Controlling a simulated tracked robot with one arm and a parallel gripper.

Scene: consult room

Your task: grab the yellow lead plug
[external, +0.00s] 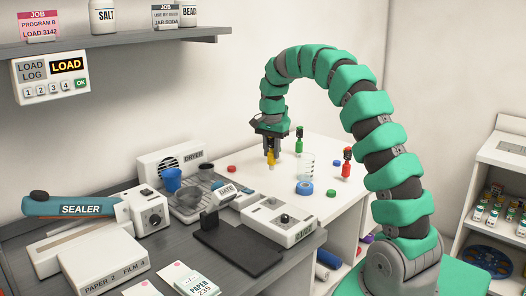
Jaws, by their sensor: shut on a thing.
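The yellow lead plug (270,158) is a small yellow piece on the white tabletop side of the scene. My gripper (270,150) points down at the end of the green arm and is shut on the yellow plug. Whether the plug's lower end touches the tabletop or hangs just above it, I cannot tell. Part of the plug is hidden between the dark fingers.
A clear beaker (307,167), a blue cap (304,188), a red cap (232,169) and a green cap (331,193) are on the white table. A dryer (172,158) and sealer (75,208) stand left.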

